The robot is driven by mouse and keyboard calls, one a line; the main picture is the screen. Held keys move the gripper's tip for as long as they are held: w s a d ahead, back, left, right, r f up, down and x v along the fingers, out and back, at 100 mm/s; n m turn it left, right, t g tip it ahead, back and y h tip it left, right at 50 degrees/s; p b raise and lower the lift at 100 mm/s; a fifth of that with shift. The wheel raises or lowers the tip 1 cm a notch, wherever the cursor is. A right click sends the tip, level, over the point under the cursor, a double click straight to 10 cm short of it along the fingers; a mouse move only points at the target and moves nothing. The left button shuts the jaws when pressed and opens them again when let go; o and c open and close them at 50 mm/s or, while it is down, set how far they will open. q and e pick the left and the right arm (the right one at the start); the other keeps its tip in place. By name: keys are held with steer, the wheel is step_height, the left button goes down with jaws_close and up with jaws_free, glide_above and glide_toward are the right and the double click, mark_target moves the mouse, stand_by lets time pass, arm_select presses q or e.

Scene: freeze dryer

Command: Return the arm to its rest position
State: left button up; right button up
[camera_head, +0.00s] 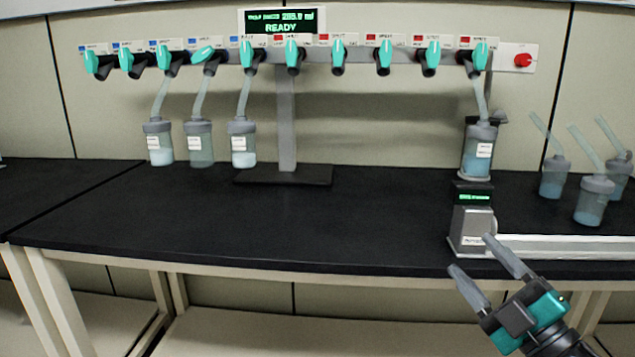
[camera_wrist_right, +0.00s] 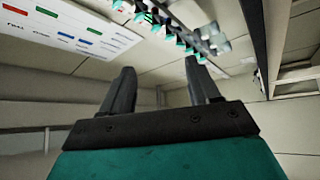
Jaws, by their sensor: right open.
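My right gripper (camera_head: 479,259) is at the lower right in the head view, in front of the bench's front edge. Its two grey fingers are spread apart with nothing between them. In the right wrist view the right gripper (camera_wrist_right: 160,85) also shows two separated fingers and an empty gap. The freeze dryer's manifold (camera_head: 285,57) with its teal valve handles runs across the wall, well away from the gripper. My left gripper is not in view.
Flasks hang at the left (camera_head: 200,145) and one at the right (camera_head: 478,150). A small device with a green display (camera_head: 473,220) stands near the front edge, close to the right gripper. Several flasks (camera_head: 592,203) stand at the far right. The bench middle (camera_head: 300,220) is clear.

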step_height(320, 180, down, 13)
steer(key=s+m+g+h, duration=0.1)
steer(key=s+m+h, duration=0.2)
steer(key=m+h, duration=0.5)
steer(key=s+a+f+m+g+y+p, duration=0.1)
steer(key=s+a+f+m+g, duration=0.35)
steer(key=s+f, duration=0.3)
steer(key=s+a+f+m+g+p, duration=0.1)
steer(key=s+a+f+m+g, duration=0.35)
steer(key=f, duration=0.45)
arm_select(q)
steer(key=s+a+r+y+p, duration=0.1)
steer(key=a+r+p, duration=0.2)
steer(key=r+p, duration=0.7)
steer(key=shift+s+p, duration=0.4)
steer(key=shift+p, duration=0.8)
arm_select(e)
steer(key=s+d+r+n, duration=0.1)
steer(key=d+r, duration=0.2)
steer(key=r, duration=0.6)
steer(key=shift+s+n+t+h, duration=0.3)
steer(key=shift+s+h, duration=0.1)
